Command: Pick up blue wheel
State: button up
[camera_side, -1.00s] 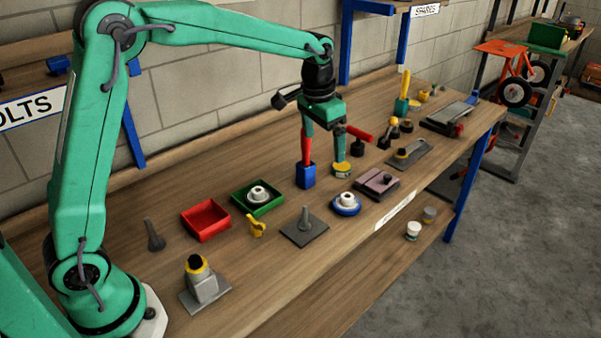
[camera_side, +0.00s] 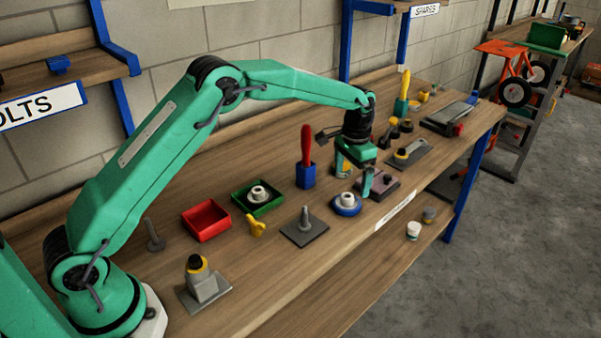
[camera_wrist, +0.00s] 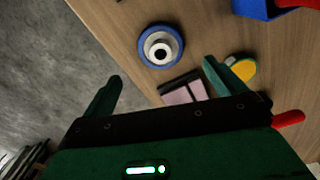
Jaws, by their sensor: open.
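The blue wheel (camera_side: 346,205) has a blue rim and a white raised hub, and it lies flat on the wooden bench near the front edge. In the wrist view the blue wheel (camera_wrist: 161,46) is at the upper middle, beyond the fingertips and between their lines. My gripper (camera_side: 353,176) is above the bench, just behind and to the right of the wheel in the side view.
A pinkish grey block (camera_side: 383,187) is close to the right of my gripper. A blue holder (camera_side: 305,175) with a red-handled tool stands behind the wheel. A grey plate with an upright peg (camera_side: 304,233) lies left of it. Green (camera_side: 258,210) and red (camera_side: 206,229) trays are farther left.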

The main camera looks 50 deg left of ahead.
aim_at(349, 197)
jog(key=shift+f, duration=1.3)
jog(key=shift+a+f, duration=0.1)
jog(key=shift+f, duration=2.5)
jog(key=c, duration=1.1)
